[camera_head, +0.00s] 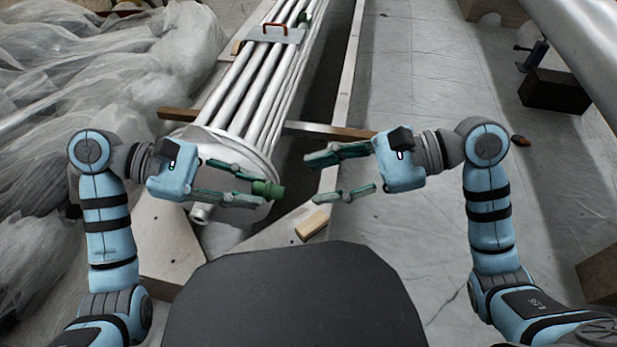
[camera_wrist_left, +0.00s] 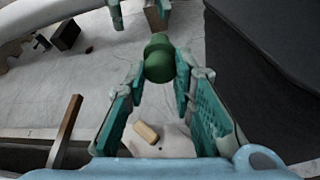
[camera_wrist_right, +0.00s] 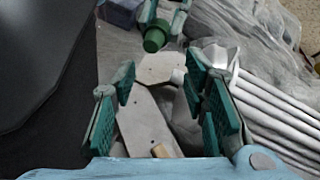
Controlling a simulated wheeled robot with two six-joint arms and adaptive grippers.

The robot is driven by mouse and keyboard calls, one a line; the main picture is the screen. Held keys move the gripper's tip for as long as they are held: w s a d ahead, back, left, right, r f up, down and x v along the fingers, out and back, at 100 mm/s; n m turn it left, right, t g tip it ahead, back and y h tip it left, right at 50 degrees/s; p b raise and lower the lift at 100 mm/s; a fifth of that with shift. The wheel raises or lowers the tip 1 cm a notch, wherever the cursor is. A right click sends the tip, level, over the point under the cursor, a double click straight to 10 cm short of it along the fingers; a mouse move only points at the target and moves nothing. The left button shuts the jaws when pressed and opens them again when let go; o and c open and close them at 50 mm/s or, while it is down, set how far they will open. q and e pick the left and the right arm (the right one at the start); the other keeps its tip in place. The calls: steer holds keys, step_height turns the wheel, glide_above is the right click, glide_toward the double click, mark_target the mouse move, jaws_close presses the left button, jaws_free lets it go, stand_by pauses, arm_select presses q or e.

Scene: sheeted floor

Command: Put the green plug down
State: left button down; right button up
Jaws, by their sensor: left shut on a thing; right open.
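The green plug (camera_head: 268,189) is a short dark green cylinder with a wider end. My left gripper (camera_head: 258,187) is shut on it, holding it in the air between its fingertips, in front of the end of the pipe bundle. In the left wrist view the plug (camera_wrist_left: 158,60) sits between the far ends of the fingers. The right wrist view also shows the plug (camera_wrist_right: 155,37), held by the left fingers, with its end facing that camera. My right gripper (camera_head: 325,178) is open and empty, a short way right of the plug, its fingers pointing toward it.
A bundle of metal pipes (camera_head: 262,88) with a round end plate (camera_head: 262,152) lies behind the left gripper. A small wooden block (camera_head: 312,225) lies on a pale board below the grippers. Plastic sheeting (camera_head: 100,75) fills the left. Floor on the right (camera_head: 430,85) is mostly clear.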

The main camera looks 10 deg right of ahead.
mark_target(269, 191)
steer(key=x, duration=0.4)
steer(key=shift+a+f, duration=0.1)
steer(key=shift+a, duration=0.2)
steer(key=shift+w, duration=0.1)
steer(key=c, duration=0.9)
jaws_close()
steer(key=shift+w, duration=0.1)
steer(key=o, duration=0.9)
jaws_free()
